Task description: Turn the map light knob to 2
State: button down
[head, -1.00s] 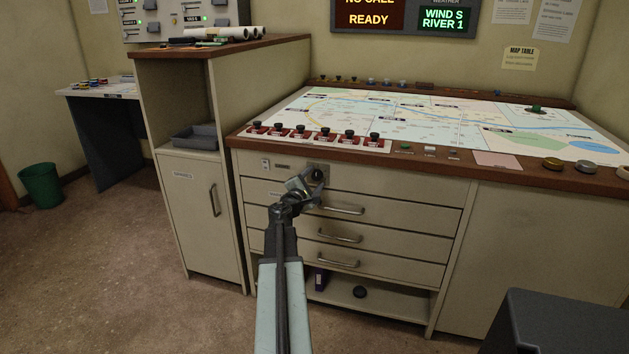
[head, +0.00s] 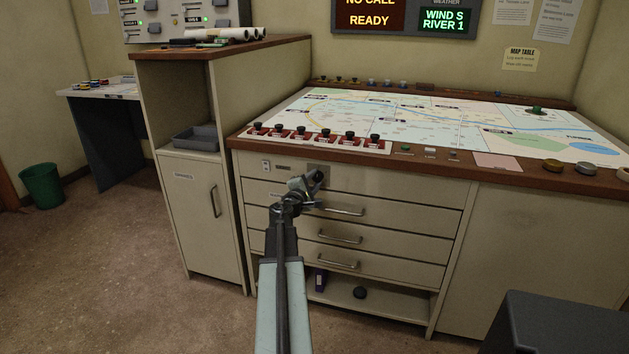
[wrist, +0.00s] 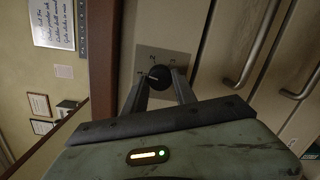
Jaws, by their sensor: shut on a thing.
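The map light knob (wrist: 158,76) is a round black knob with a pale pointer line. It sits on a square grey plate (wrist: 152,58) with small marks around it that are too blurred to read. In the wrist view my gripper (wrist: 160,80) has one finger on each side of the knob and is shut on it. The pointer line seems to lie toward the picture's left.
Drawer handles (head: 340,238) stick out below and right of my gripper. A row of red-based black switches (head: 300,134) lines the table's front edge above. A cabinet (head: 195,215) stands to the left and a dark box (head: 555,325) at the lower right.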

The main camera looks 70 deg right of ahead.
jog(key=m+p, duration=0.1)
jog(key=m, duration=0.3)
jog(key=shift+r, duration=0.15)
jog(key=shift+s+m+t+y+p, duration=0.1)
jog(key=shift+m+t+y+p, duration=0.35)
jog(key=shift+m, duration=2.15)
jog(key=c, duration=1)
grip_release()
jog(key=a, duration=0.7)
jog(key=shift+a+r, duration=0.3)
jog(key=shift+a, duration=0.1)
